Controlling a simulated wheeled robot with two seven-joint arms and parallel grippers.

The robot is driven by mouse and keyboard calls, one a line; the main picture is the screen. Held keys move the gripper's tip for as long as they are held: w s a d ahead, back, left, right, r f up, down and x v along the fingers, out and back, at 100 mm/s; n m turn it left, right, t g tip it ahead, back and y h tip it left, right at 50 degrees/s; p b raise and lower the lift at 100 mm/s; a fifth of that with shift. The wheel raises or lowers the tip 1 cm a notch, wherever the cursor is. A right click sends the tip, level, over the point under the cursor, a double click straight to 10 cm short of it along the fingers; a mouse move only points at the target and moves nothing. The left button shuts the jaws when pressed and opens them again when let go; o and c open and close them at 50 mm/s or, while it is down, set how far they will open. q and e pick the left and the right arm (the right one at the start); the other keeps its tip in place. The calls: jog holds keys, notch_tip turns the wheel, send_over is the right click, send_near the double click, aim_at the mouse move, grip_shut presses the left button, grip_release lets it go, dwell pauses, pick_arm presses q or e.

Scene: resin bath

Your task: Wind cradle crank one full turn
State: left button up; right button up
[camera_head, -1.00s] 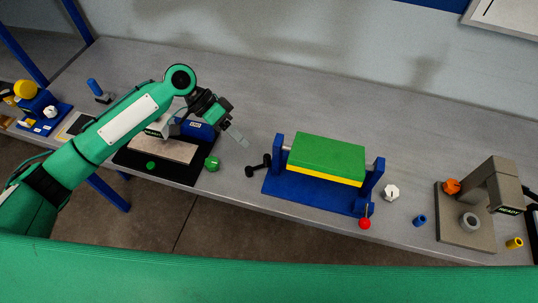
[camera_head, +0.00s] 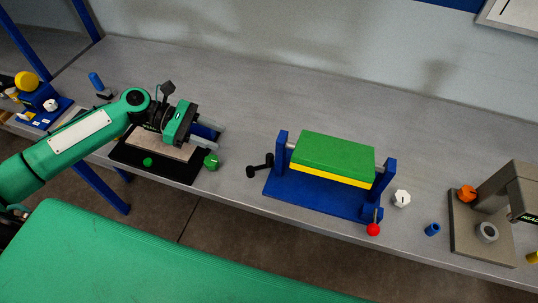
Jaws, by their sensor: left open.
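The cradle has a blue frame (camera_head: 281,186) with two uprights. A green and yellow block (camera_head: 334,155) lies between them on a light shaft. The crank, with a red ball knob (camera_head: 373,229), hangs at the right upright's front, its knob low near the table's front edge. My left gripper (camera_head: 212,137) is open and empty, left of the cradle above the black-based station, with its fingers pointing right. It is well apart from the crank. My right gripper is not in view.
A white knob (camera_head: 401,198), a blue cup (camera_head: 432,229) and a grey-brown press (camera_head: 465,230) are to the right.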

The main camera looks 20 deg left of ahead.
aim_at(267, 155)
pick_arm(q)
jog(key=shift+n, duration=0.3)
jog(key=p+x, duration=0.3)
jog(key=x, duration=0.9)
jog(key=shift+d, duration=0.3)
jog(key=shift+w+d+f, duration=0.1)
jog(key=shift+d+f, duration=0.25)
jog(key=shift+d, duration=0.15)
grip_shut()
